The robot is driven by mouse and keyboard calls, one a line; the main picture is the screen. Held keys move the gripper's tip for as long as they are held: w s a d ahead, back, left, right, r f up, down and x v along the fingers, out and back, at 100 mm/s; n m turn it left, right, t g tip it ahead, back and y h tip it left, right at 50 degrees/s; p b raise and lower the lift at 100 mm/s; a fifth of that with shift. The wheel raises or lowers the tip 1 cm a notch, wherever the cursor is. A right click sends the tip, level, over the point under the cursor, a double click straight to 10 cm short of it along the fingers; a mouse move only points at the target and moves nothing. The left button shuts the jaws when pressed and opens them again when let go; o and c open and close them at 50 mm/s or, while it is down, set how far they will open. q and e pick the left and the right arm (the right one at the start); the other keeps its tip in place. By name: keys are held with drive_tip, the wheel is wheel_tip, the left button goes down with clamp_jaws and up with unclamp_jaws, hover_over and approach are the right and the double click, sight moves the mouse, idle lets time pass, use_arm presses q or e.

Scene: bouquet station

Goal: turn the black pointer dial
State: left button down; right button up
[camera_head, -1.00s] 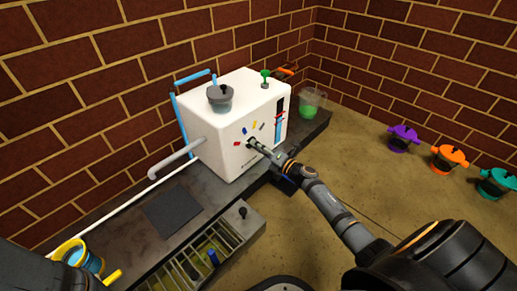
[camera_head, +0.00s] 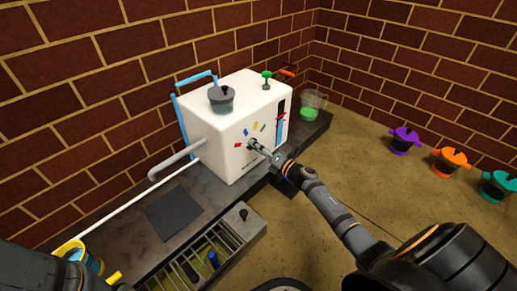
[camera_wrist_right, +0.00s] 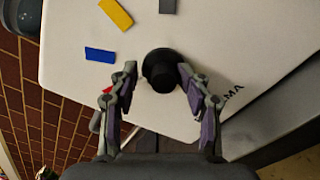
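The black pointer dial (camera_wrist_right: 160,72) is on the front face of the white machine (camera_head: 220,135). In the right wrist view it shows as a round black knob, and which way its pointer faces is not clear. My right gripper (camera_wrist_right: 157,70) has one finger on each side of the dial, with the fingertips partly closed in towards it. A thin gap seems to show at the left finger; contact at the right finger is unclear. In the head view the right gripper (camera_head: 262,149) reaches the machine's front and hides most of the dial. My left gripper is out of view.
Coloured marks, including a yellow one (camera_wrist_right: 116,14) and a blue one (camera_wrist_right: 100,55), lie around the dial. A jug with green contents (camera_head: 311,106) stands right of the machine. A slotted tray (camera_head: 215,245) is at the front. Purple (camera_head: 404,141), orange and teal pots stand at right.

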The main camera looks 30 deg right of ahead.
drive_tip(key=shift+s+f, duration=0.1)
drive_tip(key=v, duration=1.2)
